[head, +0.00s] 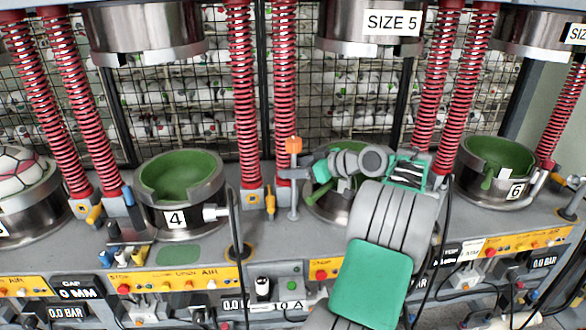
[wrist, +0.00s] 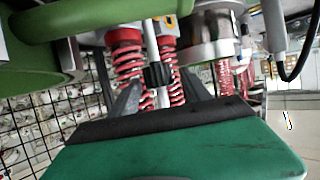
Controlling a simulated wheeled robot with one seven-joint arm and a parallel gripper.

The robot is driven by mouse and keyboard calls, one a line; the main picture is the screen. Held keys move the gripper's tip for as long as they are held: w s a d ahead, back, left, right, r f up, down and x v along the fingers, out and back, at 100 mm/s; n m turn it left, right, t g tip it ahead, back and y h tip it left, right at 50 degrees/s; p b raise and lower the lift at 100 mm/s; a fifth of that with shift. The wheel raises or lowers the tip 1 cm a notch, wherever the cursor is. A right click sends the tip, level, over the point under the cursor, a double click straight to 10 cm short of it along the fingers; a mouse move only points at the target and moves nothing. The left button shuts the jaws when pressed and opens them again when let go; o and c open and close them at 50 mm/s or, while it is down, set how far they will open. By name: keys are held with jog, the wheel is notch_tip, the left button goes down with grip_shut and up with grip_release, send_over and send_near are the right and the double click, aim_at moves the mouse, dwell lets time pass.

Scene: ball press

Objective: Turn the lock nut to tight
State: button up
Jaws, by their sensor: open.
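The lock nut appears to be the black ribbed collar (wrist: 158,75) on a slim silver rod in the wrist view. My gripper (wrist: 160,82) is open, with one dark finger on each side of the collar; I cannot tell whether either finger touches it. In the head view my gripper (head: 313,170) reaches left beside an upright silver post (head: 294,185) with an orange top (head: 293,145). The collar cannot be made out clearly there. My wrist and arm cover much of the press station behind them.
Red springs (head: 284,90) stand close behind the post. A green-lined cup marked 4 (head: 174,217) is to the left, and one marked 6 (head: 514,191) to the right. A metal cylinder (head: 370,33) marked SIZE 5 hangs above.

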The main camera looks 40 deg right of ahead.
jog(key=shift+w+f, duration=0.1)
jog(key=shift+w, duration=0.1)
grip_shut()
dwell(0.5)
